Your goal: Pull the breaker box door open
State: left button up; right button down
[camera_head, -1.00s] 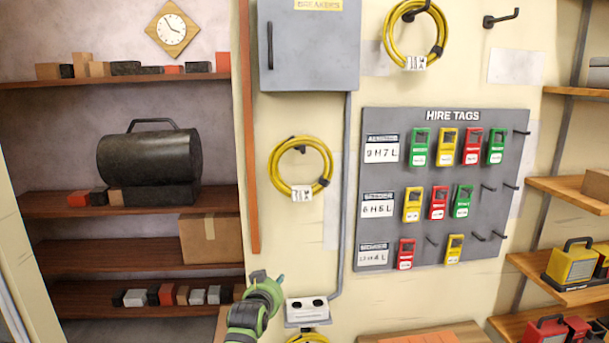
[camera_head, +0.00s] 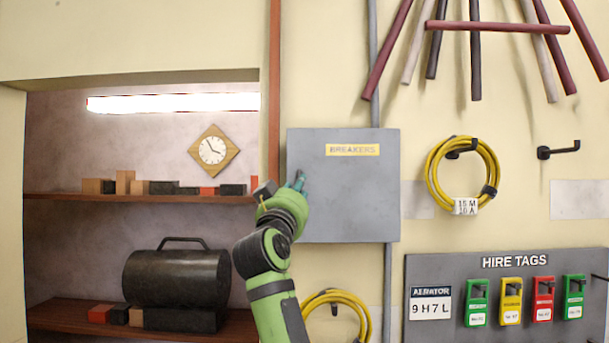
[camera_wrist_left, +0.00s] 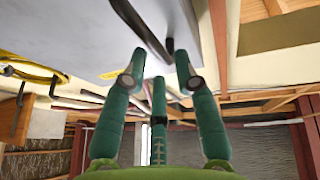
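The grey breaker box (camera_head: 350,200) with a yellow BREAKERS label hangs on the wall, its door flat and shut. My left gripper (camera_head: 299,180) is at the left edge of the door, where it hides the door handle in the head view. In the left wrist view the dark bar handle (camera_wrist_left: 142,28) runs along the grey door (camera_wrist_left: 95,30). Its near end lies between and just beyond the spread green fingertips of my left gripper (camera_wrist_left: 160,65). The fingers are open; I cannot tell whether they touch the handle. My right gripper is not in view.
A reddish-brown vertical strip (camera_head: 274,80) runs left of the box. A grey conduit (camera_head: 388,270) runs below it. Coiled yellow cables (camera_head: 432,172) hang to the right, above the hire tags board (camera_head: 440,265). Wall just right of the door is clear.

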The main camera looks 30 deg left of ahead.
pick_arm(q)
jog(key=p+x, duration=0.1)
jog(key=x, duration=0.2)
jog(key=shift+w+p, duration=0.25)
jog(key=shift+p, duration=0.15)
jog(key=shift+w+a, duration=0.1)
jog(key=shift+w, duration=0.15)
jog(key=shift+s, duration=0.1)
grip_shut()
